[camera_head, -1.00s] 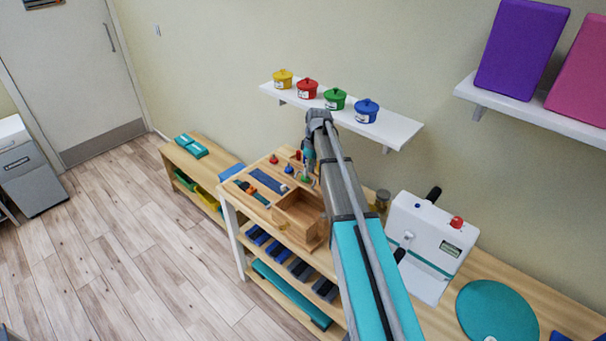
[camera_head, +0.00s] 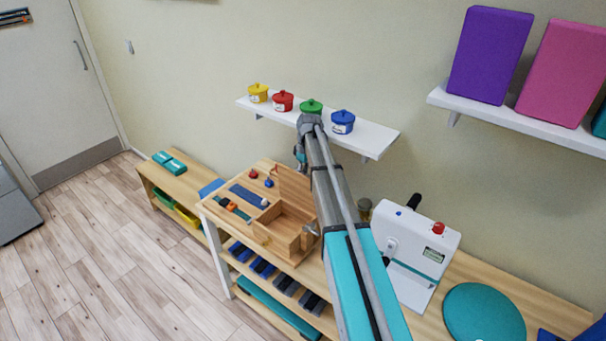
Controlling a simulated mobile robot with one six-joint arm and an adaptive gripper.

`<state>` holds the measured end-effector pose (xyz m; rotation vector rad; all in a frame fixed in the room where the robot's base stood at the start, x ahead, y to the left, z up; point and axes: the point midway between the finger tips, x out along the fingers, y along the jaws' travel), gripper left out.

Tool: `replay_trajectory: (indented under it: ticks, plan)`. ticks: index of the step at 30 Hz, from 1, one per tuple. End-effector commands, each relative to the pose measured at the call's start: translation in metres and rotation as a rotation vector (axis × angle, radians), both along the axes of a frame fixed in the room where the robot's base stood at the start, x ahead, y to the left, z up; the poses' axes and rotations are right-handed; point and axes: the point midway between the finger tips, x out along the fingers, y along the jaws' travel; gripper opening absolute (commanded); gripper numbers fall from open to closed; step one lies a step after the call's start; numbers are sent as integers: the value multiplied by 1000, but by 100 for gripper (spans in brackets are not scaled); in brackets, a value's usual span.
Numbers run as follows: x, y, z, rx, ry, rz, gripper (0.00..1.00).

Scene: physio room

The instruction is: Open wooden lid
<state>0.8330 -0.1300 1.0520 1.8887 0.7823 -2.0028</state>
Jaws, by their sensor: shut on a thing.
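The wooden box (camera_head: 282,238) stands on the wooden bench, with its inside showing from above. The wooden lid (camera_head: 292,184) stands raised, roughly upright, at the back of the box. My gripper (camera_head: 300,163) is at the lid's upper edge, shut on it. The arm hides part of the gripper and the right side of the box, so the exact grip on the lid is hard to see.
Blue strips and small knobs lie on the bench (camera_head: 212,205) left of the box. A shelf (camera_head: 376,139) with yellow, red, green and blue pots (camera_head: 343,122) hangs close above my gripper. A white device (camera_head: 418,250) stands right of the arm.

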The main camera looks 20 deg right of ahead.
Motion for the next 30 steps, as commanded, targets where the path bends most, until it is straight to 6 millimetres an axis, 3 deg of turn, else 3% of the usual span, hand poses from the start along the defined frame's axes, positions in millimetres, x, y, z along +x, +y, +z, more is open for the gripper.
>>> replay_trajectory:
  ticks: [6, 7, 9, 30]
  plan:
    - [-1, 0, -1, -3, 0, 2, 0]
    - [-1, 0, -1, -3, 0, 2, 37]
    - [-1, 0, -1, -3, 0, 2, 48]
    - [8, -10, -2, -1, 0, 2, 48]
